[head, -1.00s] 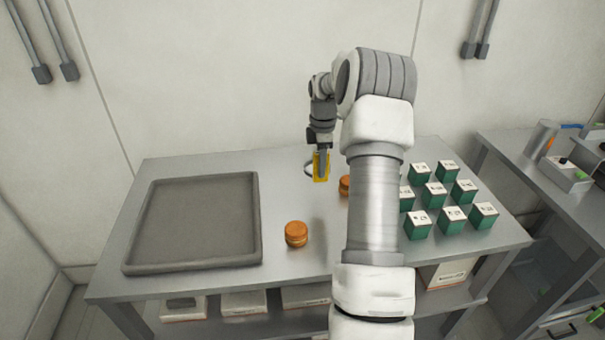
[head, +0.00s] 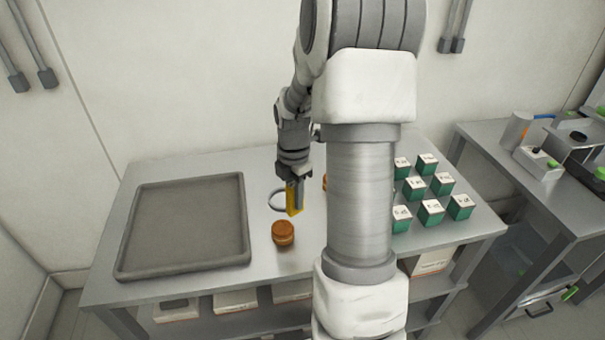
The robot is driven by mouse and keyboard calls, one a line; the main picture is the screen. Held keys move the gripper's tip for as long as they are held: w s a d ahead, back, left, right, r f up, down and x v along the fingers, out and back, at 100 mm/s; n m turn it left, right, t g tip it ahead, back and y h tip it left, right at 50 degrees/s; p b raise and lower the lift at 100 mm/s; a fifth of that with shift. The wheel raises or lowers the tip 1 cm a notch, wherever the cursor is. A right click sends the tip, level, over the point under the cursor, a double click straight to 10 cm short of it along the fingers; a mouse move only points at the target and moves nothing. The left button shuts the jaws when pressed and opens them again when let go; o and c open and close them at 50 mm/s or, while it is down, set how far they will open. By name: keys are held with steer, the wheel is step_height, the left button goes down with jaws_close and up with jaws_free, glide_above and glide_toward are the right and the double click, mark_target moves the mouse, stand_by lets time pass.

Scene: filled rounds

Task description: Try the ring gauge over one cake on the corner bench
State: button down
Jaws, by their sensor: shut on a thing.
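My gripper (head: 294,190) is shut on the yellow handle of the ring gauge (head: 276,201). The grey ring points left from the handle and is held above the bench (head: 190,282). An orange-brown round cake (head: 283,233) stands on the bench just nearer the camera than the ring; the ring looks apart from it and not around it. A second cake (head: 325,183) shows only as a sliver behind my arm, to the right of the gripper. The exact height of the ring over the bench is hard to tell.
A grey rimmed tray (head: 246,222) lies on the left of the bench. Several green boxes with white tops (head: 431,212) stand on the right, partly behind my arm. A second bench (head: 498,152) with equipment is at far right. Bare bench lies between tray and cake.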

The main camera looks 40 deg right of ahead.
mark_target(291, 210)
steer(key=shift+n, duration=0.3)
steer(key=f+b, duration=0.1)
steer(key=s+a+f+b, duration=0.1)
steer(key=f+b, duration=0.1)
steer(key=s+f+b, duration=0.1)
steer(key=f, duration=0.1)
steer(key=shift+a+f, duration=0.15)
steer(key=shift+a, duration=0.25)
stand_by(0.3)
steer(key=shift+f+b, duration=1.55)
steer(key=shift+f, duration=0.9)
stand_by(1.4)
steer(key=shift+c, duration=1)
jaws_free()
step_height(291, 210, up, 7)
steer(key=p, duration=0.6)
